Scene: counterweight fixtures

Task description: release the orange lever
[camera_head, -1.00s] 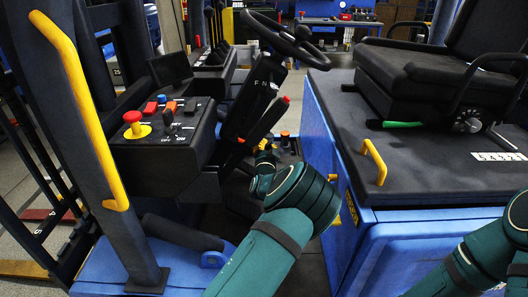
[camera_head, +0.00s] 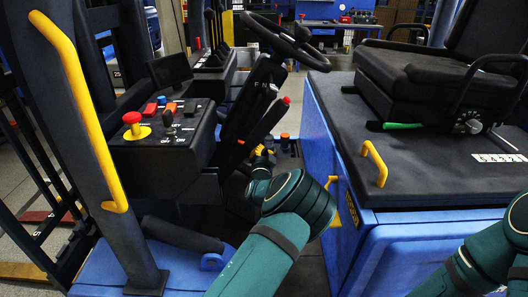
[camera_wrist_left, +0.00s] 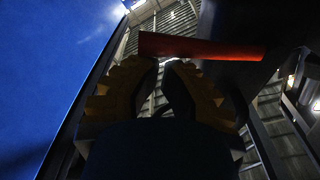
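The orange lever (camera_wrist_left: 200,47) shows in the wrist view as a straight bar lying across the picture, just beyond my left fingertips. My left gripper (camera_wrist_left: 168,64) has yellow-and-dark fingers with a narrow gap between their tips; nothing shows held in it, and I cannot tell whether the tips touch the lever. In the head view my left gripper (camera_head: 262,151) is small and mostly hidden by my forearm, low beside the steering column.
The black console (camera_head: 160,145) with a red button (camera_head: 132,119) stands left of my arm. The steering wheel (camera_head: 283,37) is above it. The blue seat base (camera_head: 330,130) with a yellow handle (camera_head: 375,162) is close on the right, leaving a narrow footwell.

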